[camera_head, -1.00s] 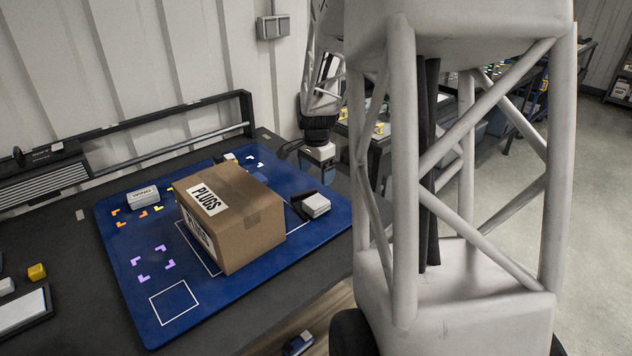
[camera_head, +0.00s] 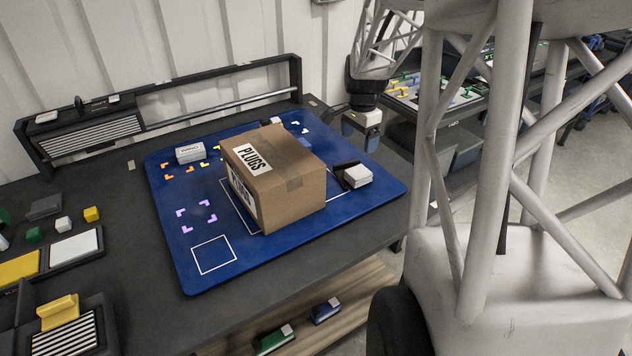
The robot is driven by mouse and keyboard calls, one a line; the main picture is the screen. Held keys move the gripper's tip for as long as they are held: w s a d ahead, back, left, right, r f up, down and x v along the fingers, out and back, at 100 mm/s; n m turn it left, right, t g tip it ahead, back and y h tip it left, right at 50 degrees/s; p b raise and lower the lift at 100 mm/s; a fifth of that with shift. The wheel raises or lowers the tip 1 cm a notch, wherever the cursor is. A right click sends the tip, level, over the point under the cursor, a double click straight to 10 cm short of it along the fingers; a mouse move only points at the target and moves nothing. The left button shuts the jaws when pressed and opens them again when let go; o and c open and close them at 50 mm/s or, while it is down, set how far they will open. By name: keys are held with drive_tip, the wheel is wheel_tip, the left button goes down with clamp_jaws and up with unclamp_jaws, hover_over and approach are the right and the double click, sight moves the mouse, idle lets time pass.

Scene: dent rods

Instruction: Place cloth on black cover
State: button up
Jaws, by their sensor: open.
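My gripper (camera_head: 361,136) hangs pointing down beyond the right back edge of the blue mat. It is small here; its fingers are hard to make out and nothing shows clearly held. A black piece (camera_head: 343,166) lies on the right part of the mat, with a white block-like thing (camera_head: 358,177) against its front right side. I cannot tell whether either is the black cover or the cloth. No other thing is clearly a cloth. My gripper is apart from both, behind them.
A brown PLUGS box (camera_head: 300,194) stands mid-mat (camera_head: 225,277) and hides part of it. A white labelled box (camera_head: 190,153) sits at the back left. Trays and small coloured blocks (camera_head: 91,214) are on the left tabletop. My arm's lattice covers the right side.

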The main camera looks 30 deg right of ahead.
drive_tip(key=s+a+r+n, duration=0.2)
drive_tip(key=a+r, duration=0.1)
drive_tip(key=a, duration=0.3)
drive_tip(key=s+a+r+n, duration=0.1)
drive_tip(key=a+r+n, duration=0.15)
drive_tip(key=a, duration=0.35)
drive_tip(key=s+a+r+n+t, duration=0.2)
drive_tip(key=s+a+r+n, duration=0.2)
drive_tip(key=s+a+n, duration=0.9)
drive_tip(key=s+a, duration=0.8)
drive_tip(key=a, duration=0.1)
drive_tip(key=shift+s+a+t, duration=0.15)
drive_tip(key=shift+t, duration=0.15)
